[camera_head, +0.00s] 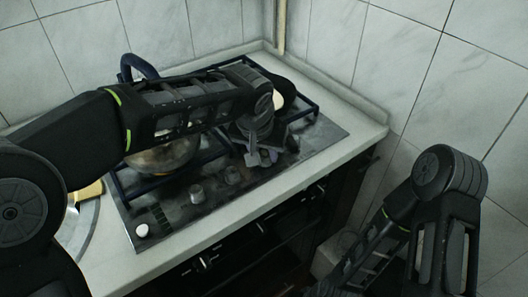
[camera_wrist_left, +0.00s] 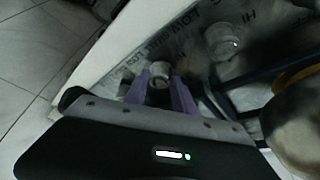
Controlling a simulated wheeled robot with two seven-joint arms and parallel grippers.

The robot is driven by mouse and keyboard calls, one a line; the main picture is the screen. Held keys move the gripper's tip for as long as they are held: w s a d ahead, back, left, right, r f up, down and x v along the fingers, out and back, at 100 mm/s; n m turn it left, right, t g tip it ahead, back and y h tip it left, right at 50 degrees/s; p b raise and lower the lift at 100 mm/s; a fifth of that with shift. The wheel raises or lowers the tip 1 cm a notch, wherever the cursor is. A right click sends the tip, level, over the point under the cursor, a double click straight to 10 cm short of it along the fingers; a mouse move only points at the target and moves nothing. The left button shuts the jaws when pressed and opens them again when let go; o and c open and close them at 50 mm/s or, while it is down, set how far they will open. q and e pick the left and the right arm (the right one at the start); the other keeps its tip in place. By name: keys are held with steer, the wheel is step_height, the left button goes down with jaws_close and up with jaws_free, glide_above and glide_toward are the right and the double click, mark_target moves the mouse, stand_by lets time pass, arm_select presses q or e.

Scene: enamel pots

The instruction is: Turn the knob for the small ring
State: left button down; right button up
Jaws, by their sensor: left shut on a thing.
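The black cooktop (camera_head: 165,218) has a row of knobs along its front. My left gripper (camera_head: 258,157) reaches over it from the left. In the left wrist view its two purple fingers (camera_wrist_left: 161,90) are on either side of a pale grey knob (camera_wrist_left: 160,72), shut on it. In the head view the gripper mostly hides this knob. Another knob (camera_wrist_left: 225,40) stands apart in the wrist view. In the head view two grey knobs (camera_head: 196,193) (camera_head: 232,174) and a white knob (camera_head: 142,230) stand free. My right gripper (camera_head: 338,270) is low at the right, its jaws unclear.
A pot (camera_head: 165,157) stands on the left burner, partly hidden by my left arm. Dark pan supports (camera_head: 314,103) run along the cooktop. A yellow item (camera_head: 88,190) lies at the left. Tiled walls close off the back and right.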

arm_select(q)
steer(key=c, duration=1)
jaws_free()
steer(key=shift+c, duration=0.2)
